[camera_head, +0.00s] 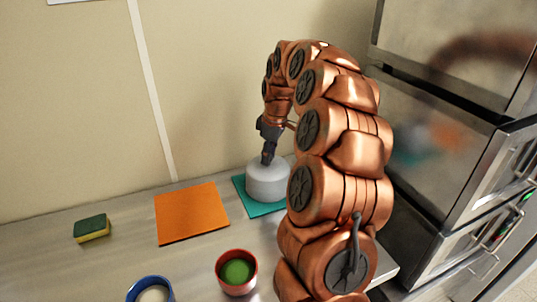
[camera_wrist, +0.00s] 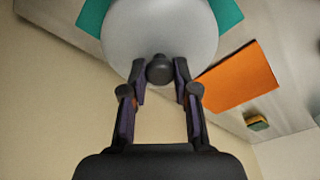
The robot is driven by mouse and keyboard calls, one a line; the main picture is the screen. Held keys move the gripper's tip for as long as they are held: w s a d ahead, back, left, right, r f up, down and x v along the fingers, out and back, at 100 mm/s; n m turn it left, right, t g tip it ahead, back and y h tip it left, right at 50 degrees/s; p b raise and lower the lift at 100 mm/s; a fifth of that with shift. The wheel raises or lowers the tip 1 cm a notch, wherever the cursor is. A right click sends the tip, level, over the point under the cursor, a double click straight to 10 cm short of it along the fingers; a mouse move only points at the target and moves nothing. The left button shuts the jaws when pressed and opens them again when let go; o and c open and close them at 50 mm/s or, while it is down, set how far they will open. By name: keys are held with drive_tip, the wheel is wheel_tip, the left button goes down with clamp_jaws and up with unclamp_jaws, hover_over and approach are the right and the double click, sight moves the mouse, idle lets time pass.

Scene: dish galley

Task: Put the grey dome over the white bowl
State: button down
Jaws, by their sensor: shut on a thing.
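The grey dome (camera_head: 267,182) is upright over the teal mat (camera_head: 240,186), near the wall. I cannot tell whether its rim touches the mat or is slightly above it. My gripper (camera_head: 268,158) comes down from above onto the top of the dome. In the wrist view, the fingers of my gripper (camera_wrist: 160,72) are shut on the dark knob of the dome (camera_wrist: 160,35). No white bowl shows in either view; whatever is under the dome is hidden.
An orange mat (camera_head: 190,213) lies bare left of the dome. A green and yellow sponge (camera_head: 92,228) lies farther left. A red bowl (camera_head: 236,288) with green contents and a blue bowl (camera_head: 133,293) with pale contents stand in front. A steel appliance (camera_head: 440,130) stands at right.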

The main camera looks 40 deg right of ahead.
drive_tip(key=shift+f, duration=0.2)
drive_tip(key=c, duration=0.8)
unclamp_jaws()
drive_tip(key=shift+r, duration=0.1)
wheel_tip(320, 180, up, 12)
drive_tip(key=s, duration=0.1)
drive_tip(key=shift+s+d, duration=0.25)
drive_tip(key=shift+d, duration=0.2)
drive_tip(key=shift+s, duration=0.1)
